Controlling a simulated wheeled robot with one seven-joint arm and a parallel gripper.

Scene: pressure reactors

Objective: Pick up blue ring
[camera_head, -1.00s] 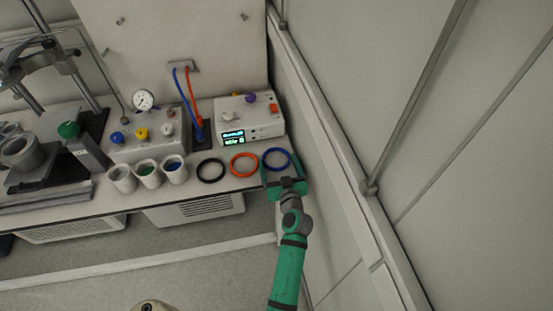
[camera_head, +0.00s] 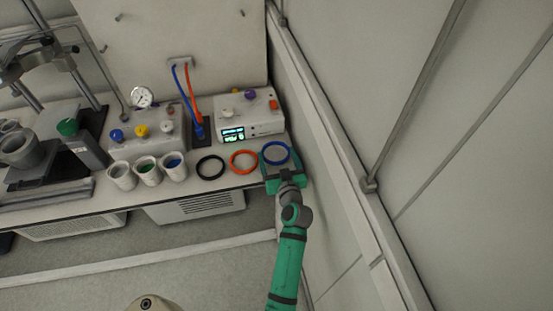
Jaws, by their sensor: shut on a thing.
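The blue ring (camera_head: 276,143) is at the right end of the bench, in front of the white control box. My gripper (camera_head: 277,160), green, reaches it from the front side and is shut on it. The ring sits between the fingers, and part of its near rim is hidden by them. I cannot tell clearly whether the ring is clear of the bench top.
An orange ring (camera_head: 243,152) and a black ring (camera_head: 210,158) lie just left of the gripper. Several white cups (camera_head: 172,160) stand further left. The control box (camera_head: 247,117) is behind the rings. A wall (camera_head: 325,140) runs close on the right.

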